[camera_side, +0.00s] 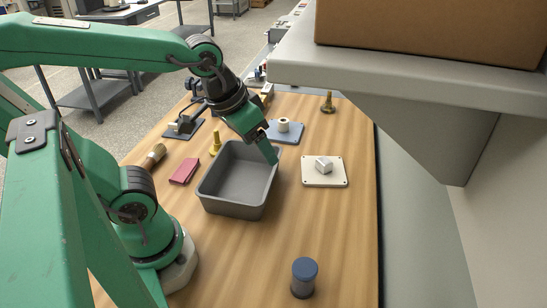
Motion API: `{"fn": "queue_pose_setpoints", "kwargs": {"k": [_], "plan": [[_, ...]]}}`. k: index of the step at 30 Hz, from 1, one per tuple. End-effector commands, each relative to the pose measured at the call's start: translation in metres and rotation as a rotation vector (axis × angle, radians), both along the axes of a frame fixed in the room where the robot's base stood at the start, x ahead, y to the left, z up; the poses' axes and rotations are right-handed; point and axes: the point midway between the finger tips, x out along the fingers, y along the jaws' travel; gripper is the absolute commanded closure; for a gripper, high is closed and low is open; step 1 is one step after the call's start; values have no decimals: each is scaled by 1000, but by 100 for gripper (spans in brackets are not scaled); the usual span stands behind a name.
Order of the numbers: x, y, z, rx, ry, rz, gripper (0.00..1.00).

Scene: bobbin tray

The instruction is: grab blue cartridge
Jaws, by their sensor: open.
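The blue cartridge (304,277) stands upright near the front of the wooden table, right of centre. It has a blue cap and a darker grey body. My gripper (270,156) is well behind it, at the right rear rim of the grey bin. My gripper is open, with no object visible between its jaws. Its fingertips are small here, and I cannot tell whether they touch the bin.
The grey bin (225,206) sits mid-table, empty. A white plate (337,179) with a metal block is to the right. A blue-grey plate (294,138) holds a pale bobbin. A red block (185,171) lies left. A shelf (400,78) overhangs upper right. Table around the cartridge is clear.

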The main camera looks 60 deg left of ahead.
Motion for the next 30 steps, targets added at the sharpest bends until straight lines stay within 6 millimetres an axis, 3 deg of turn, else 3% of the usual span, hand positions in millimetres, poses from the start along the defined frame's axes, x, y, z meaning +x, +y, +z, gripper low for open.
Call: {"fn": "queue_pose_setpoints", "kwargs": {"k": [14, 24, 30], "plan": [[22, -90, -63, -69, 231, 104, 29], [9, -154, -121, -37, 365, 203, 29], [-1, -175, -143, -14, 402, 247, 29]]}}
